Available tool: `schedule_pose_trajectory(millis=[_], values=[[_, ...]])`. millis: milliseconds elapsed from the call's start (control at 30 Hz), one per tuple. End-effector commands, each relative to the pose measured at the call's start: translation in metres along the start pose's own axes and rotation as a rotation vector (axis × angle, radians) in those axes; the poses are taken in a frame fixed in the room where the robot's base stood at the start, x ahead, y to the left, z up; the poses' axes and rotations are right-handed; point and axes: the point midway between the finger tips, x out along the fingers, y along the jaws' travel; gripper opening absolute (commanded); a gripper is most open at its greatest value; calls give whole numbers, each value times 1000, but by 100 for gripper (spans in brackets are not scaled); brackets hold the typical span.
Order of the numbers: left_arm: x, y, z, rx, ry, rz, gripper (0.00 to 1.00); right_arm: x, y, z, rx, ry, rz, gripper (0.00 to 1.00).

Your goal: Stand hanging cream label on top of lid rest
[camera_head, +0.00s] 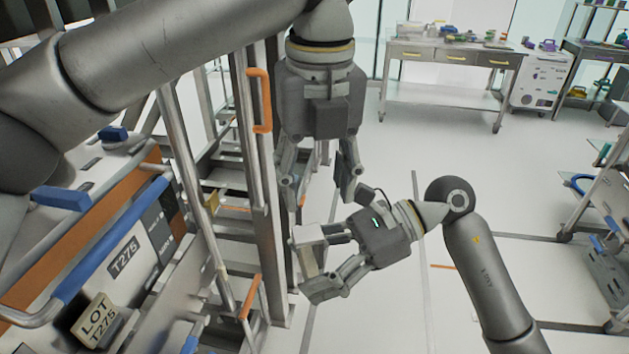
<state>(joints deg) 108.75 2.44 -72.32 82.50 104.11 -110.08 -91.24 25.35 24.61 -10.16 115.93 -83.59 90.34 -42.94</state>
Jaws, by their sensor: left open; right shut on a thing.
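A cream label (97,320) reading "LOT T275" hangs at the lower left, on the side of the bin (125,262) marked T275. It is far to the left of both grippers. My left gripper (318,190) points down at the centre, open, with nothing seen between its fingers. My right gripper (311,268) is just below it, pointing left, shut on a pale block (309,257) that its fingers partly cover. What the pale block is, I cannot tell. I cannot make out which part is the lid rest.
A metal stair frame with rails and an orange handle (261,100) stands close left of the grippers. A bench (455,55) with drawers is at the back. A shelf rack (610,185) is at the right. The white floor between is mostly clear.

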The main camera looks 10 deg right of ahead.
Motion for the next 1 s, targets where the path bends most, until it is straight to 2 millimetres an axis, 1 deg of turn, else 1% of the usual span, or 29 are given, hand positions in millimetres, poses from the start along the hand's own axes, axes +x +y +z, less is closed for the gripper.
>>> schedule_pose_trajectory(millis=[67,167,267,367,700,800,933,967,1000], values=[[0,4,-6,6,30,0,50,0,0,0,0,-1,0,43],[2,6,-10,10,50,1,50,0,0,0,0,-1,0,43],[11,6,-11,11,54,1,50,0,0,0,0,-1,0,43],[26,6,-12,11,55,2,50,0,0,0,0,-1,0,43],[91,6,-16,10,55,2,50,0,0,2,-3,-6,-2,43],[105,5,-16,10,56,2,50,-1,0,4,-5,-8,-2,43],[117,5,-17,10,56,1,50,-1,0,4,-6,-10,-3,43],[118,5,-17,10,56,0,50,-1,0,4,-6,-10,-3,38],[120,5,-17,10,55,-1,50,-1,0,4,-6,-9,-3,27]])
